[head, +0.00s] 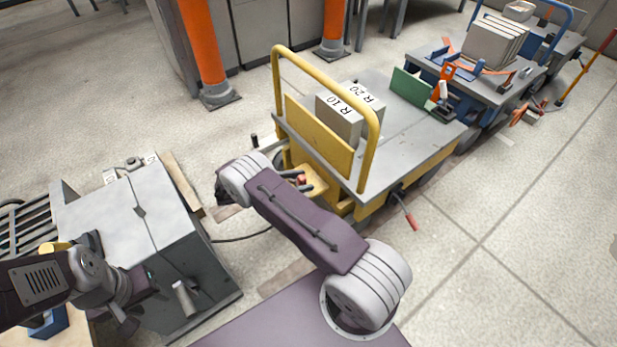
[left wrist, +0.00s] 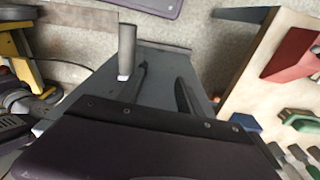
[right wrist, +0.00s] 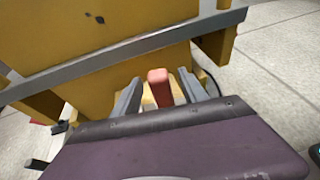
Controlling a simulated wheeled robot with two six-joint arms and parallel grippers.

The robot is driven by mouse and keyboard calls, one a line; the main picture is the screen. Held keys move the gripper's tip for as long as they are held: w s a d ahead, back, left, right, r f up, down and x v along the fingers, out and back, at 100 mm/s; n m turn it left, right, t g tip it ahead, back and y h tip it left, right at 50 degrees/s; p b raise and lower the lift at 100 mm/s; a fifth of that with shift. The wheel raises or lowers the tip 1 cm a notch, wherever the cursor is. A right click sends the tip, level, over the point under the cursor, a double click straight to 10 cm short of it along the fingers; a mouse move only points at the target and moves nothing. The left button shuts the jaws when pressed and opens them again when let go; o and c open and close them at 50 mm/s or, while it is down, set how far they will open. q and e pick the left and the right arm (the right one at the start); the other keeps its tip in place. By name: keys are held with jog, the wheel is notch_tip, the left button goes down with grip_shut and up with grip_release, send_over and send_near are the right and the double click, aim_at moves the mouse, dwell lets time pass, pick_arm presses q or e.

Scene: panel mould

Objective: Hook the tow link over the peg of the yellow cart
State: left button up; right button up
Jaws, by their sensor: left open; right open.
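The yellow cart (head: 319,150) stands in the middle of the head view, with a yellow push bar and a grey deck. A red peg (head: 301,179) stands low at its near end, on a yellow bracket. In the right wrist view the red peg (right wrist: 159,88) shows between the open fingers of my right gripper (right wrist: 160,95); I cannot tell whether they touch it. My left gripper (left wrist: 163,90) is open over the grey cabinet, beside an upright grey cylinder (left wrist: 126,52), which is not between its fingers. I cannot make out the tow link for certain.
The grey cabinet (head: 120,211) stands at the left. Two blocks marked R 10 and R 20 (head: 340,121) sit on the yellow cart's deck. Loaded blue carts (head: 480,85) stand behind it. Orange posts (head: 201,45) rise at the back.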

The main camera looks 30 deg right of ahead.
aim_at(298, 181)
jog(key=p+v, duration=0.1)
jog(key=v, duration=0.4)
jog(key=shift+r, duration=0.15)
jog(key=shift+a, duration=0.4)
